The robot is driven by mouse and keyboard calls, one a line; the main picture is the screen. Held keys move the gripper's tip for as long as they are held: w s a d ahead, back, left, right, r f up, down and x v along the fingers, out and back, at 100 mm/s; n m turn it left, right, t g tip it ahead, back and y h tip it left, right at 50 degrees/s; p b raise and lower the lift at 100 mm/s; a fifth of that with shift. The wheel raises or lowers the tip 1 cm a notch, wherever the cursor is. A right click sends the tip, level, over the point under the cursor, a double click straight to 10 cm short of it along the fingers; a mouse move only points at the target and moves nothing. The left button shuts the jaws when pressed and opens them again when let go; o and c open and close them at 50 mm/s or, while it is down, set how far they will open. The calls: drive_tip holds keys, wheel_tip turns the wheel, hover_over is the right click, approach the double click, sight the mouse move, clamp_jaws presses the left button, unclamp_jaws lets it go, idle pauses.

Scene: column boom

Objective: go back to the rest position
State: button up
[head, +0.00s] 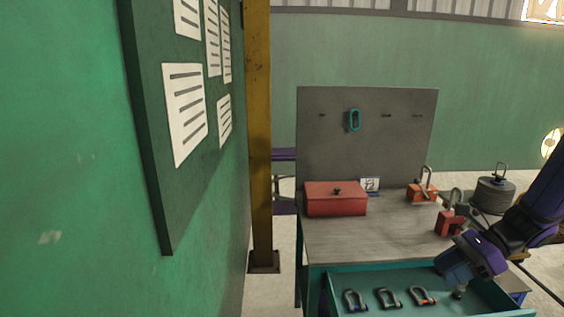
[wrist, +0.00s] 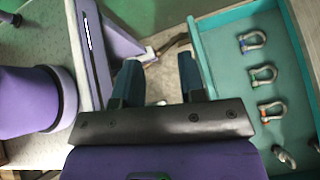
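My gripper (wrist: 158,75) shows in the wrist view with its two teal fingers spread apart and nothing between them. In the head view my purple arm reaches in from the right, and its end (head: 458,266) is over the right part of an open teal drawer (head: 340,281). I cannot make out the fingers clearly there. Several shackles lie in a row in the drawer, among them a blue-pinned one (head: 355,299), a middle one (head: 389,298) and an orange-pinned one (head: 422,295). The drawer (wrist: 222,75) is right of my fingers in the wrist view.
The grey bench top (head: 345,240) bears a red box (head: 335,200), a small card (head: 370,185) and orange-red items (head: 422,192) at the right. A grey back panel (head: 340,150) carries a teal link (head: 354,120). A yellow column (head: 258,150) and green wall (head: 70,130) stand left.

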drive_tip(key=s+a+r+n+t+h, duration=0.2)
drive_tip(key=s+r+n+h, duration=0.3)
drive_tip(key=s+r+n, duration=0.3)
drive_tip(key=s+a+r+n+t+h, duration=0.2)
drive_tip(key=s+r+n+h, duration=0.3)
drive_tip(key=r+n, duration=0.7)
drive_tip(key=s+a+r, duration=0.1)
drive_tip(key=s, duration=0.1)
drive_tip(key=shift+s+r+t+h, duration=0.2)
drive_tip(key=shift+s+t+h, duration=0.2)
